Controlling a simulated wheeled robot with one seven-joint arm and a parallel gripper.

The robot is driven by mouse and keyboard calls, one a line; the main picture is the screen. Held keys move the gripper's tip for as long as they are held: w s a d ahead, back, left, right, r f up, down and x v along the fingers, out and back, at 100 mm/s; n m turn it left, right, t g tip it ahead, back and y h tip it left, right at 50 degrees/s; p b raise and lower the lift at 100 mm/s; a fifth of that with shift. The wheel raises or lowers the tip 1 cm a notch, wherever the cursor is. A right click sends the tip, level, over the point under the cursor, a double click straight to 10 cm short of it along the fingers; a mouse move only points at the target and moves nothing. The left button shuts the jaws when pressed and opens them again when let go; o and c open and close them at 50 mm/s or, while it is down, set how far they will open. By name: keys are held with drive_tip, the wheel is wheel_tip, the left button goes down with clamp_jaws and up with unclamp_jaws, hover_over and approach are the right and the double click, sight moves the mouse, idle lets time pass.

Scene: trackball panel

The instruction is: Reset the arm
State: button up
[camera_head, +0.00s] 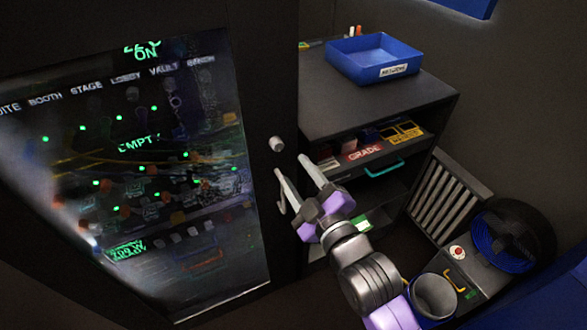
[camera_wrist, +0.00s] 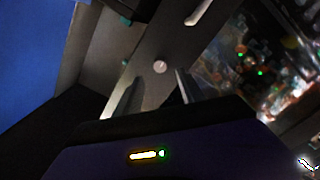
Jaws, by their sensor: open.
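My gripper (camera_head: 293,178) is in the middle of the head view, in front of the dark frame at the right edge of the glass panel. Its two pale fingers are apart and nothing shows between them. A round light knob (camera_head: 277,144) sits on the frame just above and left of the fingertips. In the wrist view the fingers (camera_wrist: 152,92) stand apart, and a round knob (camera_wrist: 160,67) shows beyond them. A thin pale handle (camera_head: 281,205) on the frame is beside the left finger and partly hidden by it. I cannot tell whether they touch.
The glass panel (camera_head: 60,250) with green lights and labels fills the left. A dark shelf unit (camera_head: 325,100) stands behind the gripper, bearing a blue tray (camera_head: 345,62). A slatted grille (camera_head: 445,200) and a round blue-and-black fan-like object (camera_head: 505,240) are at the right.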

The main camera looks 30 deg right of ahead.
idle(0.5)
drive_tip(key=s+f+m+g, duration=0.1)
drive_tip(key=s+m, duration=0.3)
drive_tip(key=s, duration=1.3)
drive_tip(key=s+f+m+g, duration=0.2)
drive_tip(key=s+f+m, duration=0.2)
drive_tip(key=s, duration=1.4)
drive_tip(key=shift+s+a+m, duration=0.2)
drive_tip(key=shift+m, duration=0.4)
